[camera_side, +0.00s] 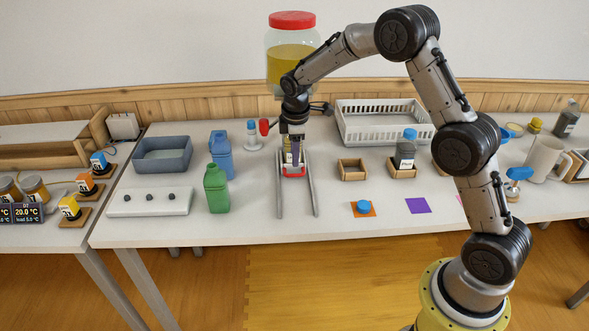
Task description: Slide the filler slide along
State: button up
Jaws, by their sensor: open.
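The filler slide looks like the small red carriage (293,172) between two grey rails (312,195) that run from the back of the table towards its front edge. A small pale vessel with a dark label (287,158) appears to stand on it, partly hidden by my gripper. My gripper (292,161) is open and points down at the carriage from above. I cannot tell whether its fingers touch the slide or the vessel. A large clear jar (291,62) with a red lid and yellow contents stands behind, its lower part hidden by my arm.
A green bottle (216,188) and a blue bottle (221,155) stand left of the rails. A wooden tray (352,170) and a white basket (385,138) are to the right. A blue cap (364,206) lies on an orange square. The rails' front stretch is clear.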

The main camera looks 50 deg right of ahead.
aim_at(294, 176)
jog(key=f, duration=0.6)
jog(key=shift+w+d+f, duration=0.35)
jog(key=shift+d, duration=0.05)
grip_shut()
dwell(1.1)
